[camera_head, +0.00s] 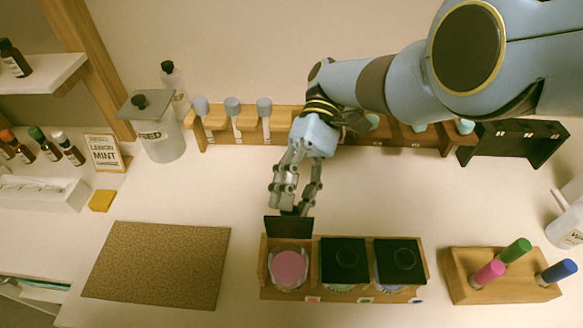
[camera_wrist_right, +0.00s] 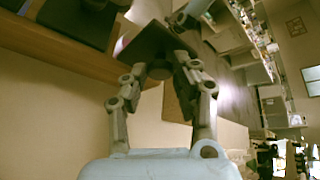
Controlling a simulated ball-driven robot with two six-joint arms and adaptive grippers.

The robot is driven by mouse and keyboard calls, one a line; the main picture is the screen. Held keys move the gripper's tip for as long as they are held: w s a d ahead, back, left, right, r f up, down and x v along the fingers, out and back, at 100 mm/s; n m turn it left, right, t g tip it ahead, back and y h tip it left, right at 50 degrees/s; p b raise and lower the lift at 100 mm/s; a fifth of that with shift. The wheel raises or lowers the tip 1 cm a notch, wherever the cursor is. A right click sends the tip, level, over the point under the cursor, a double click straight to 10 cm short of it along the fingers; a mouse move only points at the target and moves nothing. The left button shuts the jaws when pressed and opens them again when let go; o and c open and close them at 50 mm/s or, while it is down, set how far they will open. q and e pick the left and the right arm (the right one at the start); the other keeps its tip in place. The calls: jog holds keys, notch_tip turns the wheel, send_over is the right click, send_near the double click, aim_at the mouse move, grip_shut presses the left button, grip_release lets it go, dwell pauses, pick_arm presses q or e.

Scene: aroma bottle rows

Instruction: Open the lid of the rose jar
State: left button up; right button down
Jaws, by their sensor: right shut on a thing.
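The rose jar (camera_head: 289,268) with pink contents stands in the left place of the wooden holder (camera_head: 310,292), and its mouth is uncovered. Its dark square lid (camera_head: 289,227) is tipped up on edge at the back of the jar. My right gripper (camera_head: 296,206) is behind the lid, with its fingers pointing down. In the right wrist view, the right gripper (camera_wrist_right: 170,62) is shut on the round knob of the dark lid (camera_wrist_right: 155,38). The fingertips partly hide the knob. My left gripper is not in view.
Two jars with black lids shut, a middle one (camera_head: 345,258) and a right one (camera_head: 399,259), stand beside the rose jar. A marker block (camera_head: 505,287) is at right, a cork mat (camera_head: 157,265) at left. A wooden rack (camera_head: 217,136) stands behind the arm.

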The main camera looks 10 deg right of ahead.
jog(key=shift+f, duration=0.1)
dwell(0.4)
jog(key=c, duration=1)
grip_release()
jog(key=shift+a, duration=0.1)
jog(key=shift+w, duration=0.1)
